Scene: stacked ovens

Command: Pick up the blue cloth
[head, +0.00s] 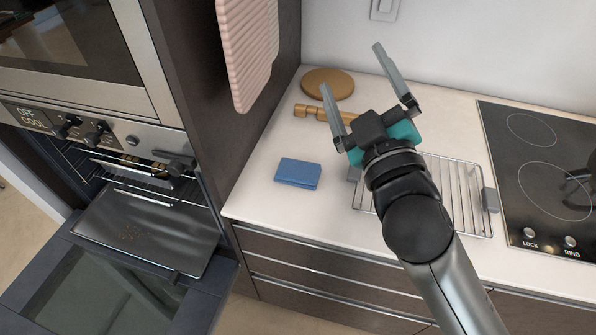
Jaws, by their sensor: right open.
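The blue cloth (298,173) lies folded on the white counter, near its left front edge. My right gripper (351,68) is open and empty, above the counter to the upper right of the cloth and apart from it. Its two fingers point toward the back wall. My left gripper is not in view.
A wire rack (462,190) with grey grips and a teal thing (405,131) lie partly behind my arm. A round wooden board (328,83) and a wooden roller (312,111) lie behind the cloth. The lower oven door (110,295) hangs open at left; a black cooktop (540,165) is at right.

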